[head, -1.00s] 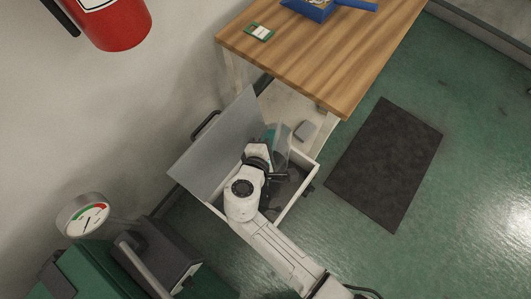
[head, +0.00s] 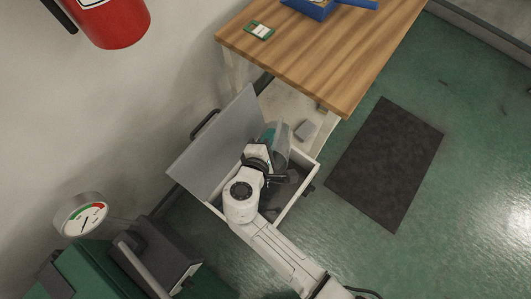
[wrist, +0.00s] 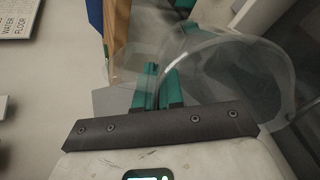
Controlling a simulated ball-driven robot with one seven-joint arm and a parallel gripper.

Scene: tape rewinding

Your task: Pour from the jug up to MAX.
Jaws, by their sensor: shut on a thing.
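The clear jug (head: 277,142) is over the open white box (head: 298,198) in the head view. In the wrist view, the jug's see-through curved body (wrist: 245,70) lies beyond and right of my gripper (wrist: 157,88). The teal fingers are close together on what looks like the jug's handle; the exact grip is hard to see through the clear wall. The jug looks tilted in the wrist view. My wrist covers much of the box in the head view, and the box's inside is dark. No MAX mark or water level can be made out.
A grey raised panel (head: 225,140) stands along the box's left side. Floor near the dark mat (head: 385,165) is clear.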

